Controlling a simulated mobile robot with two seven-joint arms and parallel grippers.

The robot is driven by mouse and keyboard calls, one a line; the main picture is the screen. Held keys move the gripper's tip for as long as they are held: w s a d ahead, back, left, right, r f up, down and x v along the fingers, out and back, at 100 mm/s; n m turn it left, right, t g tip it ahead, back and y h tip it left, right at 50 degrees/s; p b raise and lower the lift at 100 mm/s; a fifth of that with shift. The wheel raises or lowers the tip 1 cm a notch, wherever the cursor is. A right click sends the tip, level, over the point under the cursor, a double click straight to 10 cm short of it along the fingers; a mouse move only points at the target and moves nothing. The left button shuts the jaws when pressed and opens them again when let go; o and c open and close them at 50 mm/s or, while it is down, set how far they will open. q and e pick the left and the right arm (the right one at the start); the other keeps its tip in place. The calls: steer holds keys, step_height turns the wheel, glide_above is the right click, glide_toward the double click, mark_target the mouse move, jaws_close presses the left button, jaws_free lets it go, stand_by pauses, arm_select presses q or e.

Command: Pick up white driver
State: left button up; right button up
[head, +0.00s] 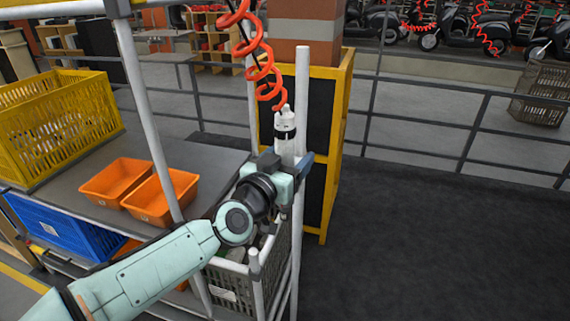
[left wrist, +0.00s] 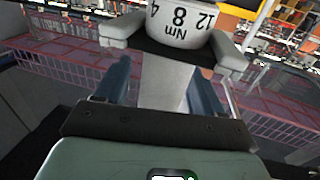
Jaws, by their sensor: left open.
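The white driver (head: 285,128) hangs upright below a red coiled hose, with a dark band around its body. My left gripper (head: 289,160) is at the driver's lower part, its arm coming in from the left. In the left wrist view the driver (left wrist: 180,22) shows a dial marked 12, 8, 4 Nm, and its pale shaft runs down between the two blue fingers of my left gripper (left wrist: 160,78). The fingers are open, with gaps showing beside the shaft. My right gripper is not in view.
A white post (head: 300,90) stands close behind the driver. A grey crate (head: 232,289) sits below my arm. Orange bins (head: 117,180) and a yellow crate (head: 58,120) are on the shelf at left. The dark floor at right is clear up to the railing.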

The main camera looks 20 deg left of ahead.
arm_select(q)
steer(key=c, duration=1.2)
steer(key=shift+r, duration=0.15)
jaws_close()
steer(key=shift+r, duration=0.1)
